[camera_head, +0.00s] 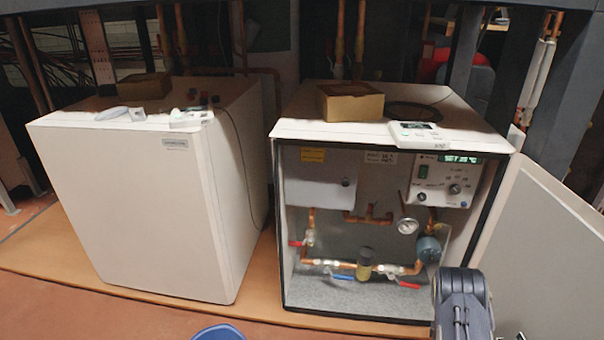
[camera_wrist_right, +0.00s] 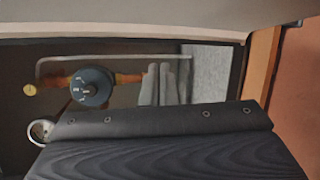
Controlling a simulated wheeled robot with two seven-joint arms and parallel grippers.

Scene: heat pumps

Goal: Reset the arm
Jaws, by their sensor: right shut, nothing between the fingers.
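My right arm shows in the head view as a dark link at the bottom right, in front of the open heat pump (camera_head: 400,135). In the right wrist view the two grey fingers of my right gripper (camera_wrist_right: 165,84) are together and hold nothing. They point toward the inside of the cabinet. A round dark-blue pump part (camera_wrist_right: 90,86) on a copper pipe is left of the fingers; it also shows in the head view (camera_head: 428,248). I cannot tell how far the fingertips are from the pipework. My left gripper is not in view.
The heat pump's door (camera_head: 545,235) stands open at the right, close to my right arm. A closed heat pump (camera_head: 140,210) stands at the left. Inside the open one are a control panel (camera_head: 444,180), a gauge (camera_head: 407,226) and valves. A cardboard box (camera_head: 350,102) sits on top.

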